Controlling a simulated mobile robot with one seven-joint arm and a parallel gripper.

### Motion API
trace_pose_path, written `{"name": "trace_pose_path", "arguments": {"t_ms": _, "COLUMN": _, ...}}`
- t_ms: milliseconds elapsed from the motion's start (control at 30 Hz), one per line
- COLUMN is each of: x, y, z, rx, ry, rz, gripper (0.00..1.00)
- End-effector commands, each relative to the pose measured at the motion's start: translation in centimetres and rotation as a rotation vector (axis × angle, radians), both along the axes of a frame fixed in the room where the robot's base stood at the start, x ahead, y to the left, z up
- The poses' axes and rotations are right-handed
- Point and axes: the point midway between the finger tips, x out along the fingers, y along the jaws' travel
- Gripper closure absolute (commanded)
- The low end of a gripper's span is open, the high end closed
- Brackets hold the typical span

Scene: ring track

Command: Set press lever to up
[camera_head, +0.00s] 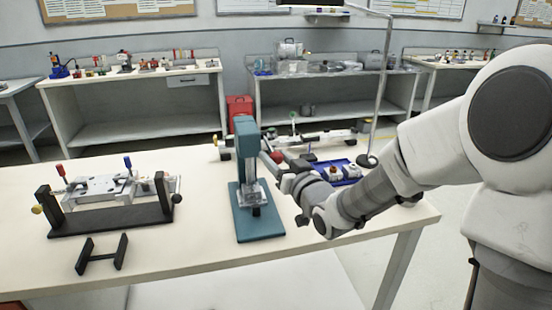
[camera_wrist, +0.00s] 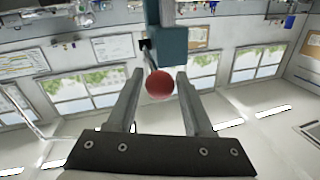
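The teal press (camera_head: 245,180) stands upright on the table. Its lever ends in a red ball knob (camera_head: 277,156), which sticks out to the right of the press column, towards my gripper (camera_head: 285,170). In the wrist view the red knob (camera_wrist: 159,84) lies between the two fingers of my gripper (camera_wrist: 158,92), with gaps visible on both sides. The fingers are open. The teal press head (camera_wrist: 170,45) shows behind the knob there. Most of the lever's shaft is hidden by the gripper and knob.
A fixture with black end posts (camera_head: 110,200) stands on the left of the table, with a small black stand (camera_head: 101,254) in front. A blue tray (camera_head: 340,172) with small parts lies behind my arm. A thin metal pole (camera_head: 383,90) rises near it. The table's front middle is clear.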

Motion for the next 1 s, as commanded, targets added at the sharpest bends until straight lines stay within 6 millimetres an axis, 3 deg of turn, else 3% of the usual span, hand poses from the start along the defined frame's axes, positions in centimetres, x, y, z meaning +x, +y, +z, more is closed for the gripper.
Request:
{"name": "trace_pose_path", "arguments": {"t_ms": 33, "x": 0.0, "y": 0.0, "z": 0.0, "rx": 0.0, "ry": 0.0, "rz": 0.0, "gripper": 0.6}}
{"name": "trace_pose_path", "arguments": {"t_ms": 267, "x": 0.01, "y": 0.0, "z": 0.01, "rx": 0.0, "ry": 0.0, "rz": 0.0, "gripper": 1.0}}
{"name": "trace_pose_path", "arguments": {"t_ms": 1000, "x": 0.02, "y": 0.01, "z": 0.03, "rx": 0.0, "ry": -0.001, "rz": 0.0, "gripper": 1.0}}
